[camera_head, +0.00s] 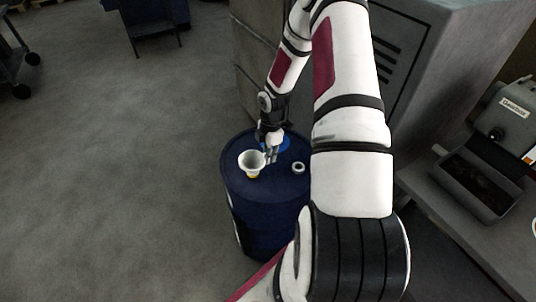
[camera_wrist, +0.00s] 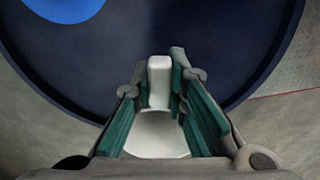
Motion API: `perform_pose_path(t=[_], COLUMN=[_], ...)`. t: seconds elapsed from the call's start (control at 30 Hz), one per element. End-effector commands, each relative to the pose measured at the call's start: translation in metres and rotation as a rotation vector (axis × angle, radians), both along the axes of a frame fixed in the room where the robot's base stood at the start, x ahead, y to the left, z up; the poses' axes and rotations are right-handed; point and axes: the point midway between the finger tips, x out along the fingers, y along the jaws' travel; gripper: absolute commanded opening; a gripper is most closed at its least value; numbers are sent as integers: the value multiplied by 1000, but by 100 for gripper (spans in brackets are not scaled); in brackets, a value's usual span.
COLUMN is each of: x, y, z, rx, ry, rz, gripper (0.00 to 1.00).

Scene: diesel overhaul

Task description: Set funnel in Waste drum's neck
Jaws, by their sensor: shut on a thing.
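The white funnel (camera_head: 251,161) is at the left part of the dark blue waste drum's top (camera_head: 285,178) in the head view, upright, with some yellow just below its bowl. My gripper (camera_head: 271,156) is at the funnel's right side. In the wrist view my gripper (camera_wrist: 160,108) is shut on a white upright part of the funnel (camera_wrist: 158,135), between its green-padded fingers. The wrist view also shows the drum's dark top (camera_wrist: 200,40). The funnel's lower end is hidden, so I cannot tell whether it sits in a neck.
A small pale ring (camera_head: 298,168) is on the drum top, right of the funnel. A blue disc (camera_head: 284,143) lies behind my gripper. A grey cabinet (camera_head: 420,60) and a bench with a machine (camera_head: 485,180) stand at the right.

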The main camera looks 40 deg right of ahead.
Motion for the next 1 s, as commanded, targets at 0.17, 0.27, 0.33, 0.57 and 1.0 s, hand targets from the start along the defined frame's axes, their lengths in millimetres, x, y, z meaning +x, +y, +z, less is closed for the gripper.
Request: perform_pose_path(t=[0.17, 0.27, 0.33, 0.57, 1.0], x=[0, 0, 0, 0, 0], y=[0, 0, 0, 0, 0], z=[-4, -6, -7, -11, -12], rx=[0, 0, 0, 0, 0], ry=[1, 1, 1, 1, 0], rz=[0, 0, 0, 0, 0], gripper=[0, 0, 0, 0, 0])
